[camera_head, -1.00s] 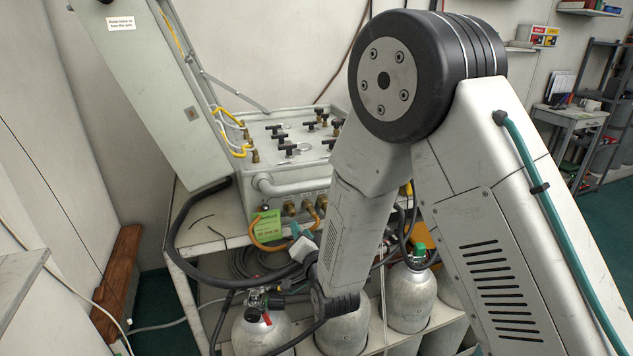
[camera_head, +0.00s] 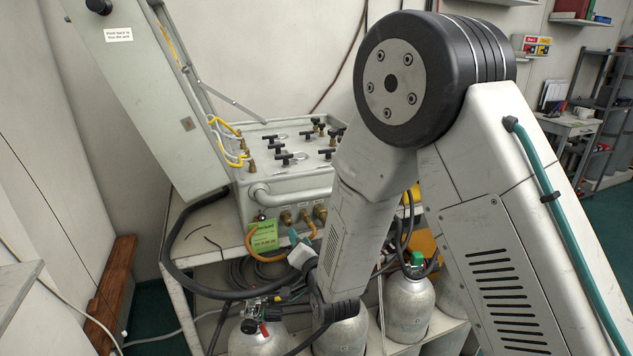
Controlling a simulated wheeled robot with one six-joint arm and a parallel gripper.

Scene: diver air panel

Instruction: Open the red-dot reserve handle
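The grey air panel box (camera_head: 285,187) stands on a metal bench, with its lid (camera_head: 150,95) raised at the left. Several black T-shaped handles (camera_head: 283,156) stand on its top face. I cannot make out a red dot on any of them, so I cannot tell which is the reserve handle. My arm crosses the picture in front of the panel's right side and hides part of it. My arm's lower end reaches down near the cylinders, and I cannot make out my gripper's fingers there.
Grey gas cylinders (camera_head: 407,307) stand under the bench (camera_head: 180,235), one with a red part at its valve. A green tag (camera_head: 264,235) hangs at the panel's front. Black hoses loop in front. A wooden bench (camera_head: 112,290) stands left. Shelving and a small desk stand far right.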

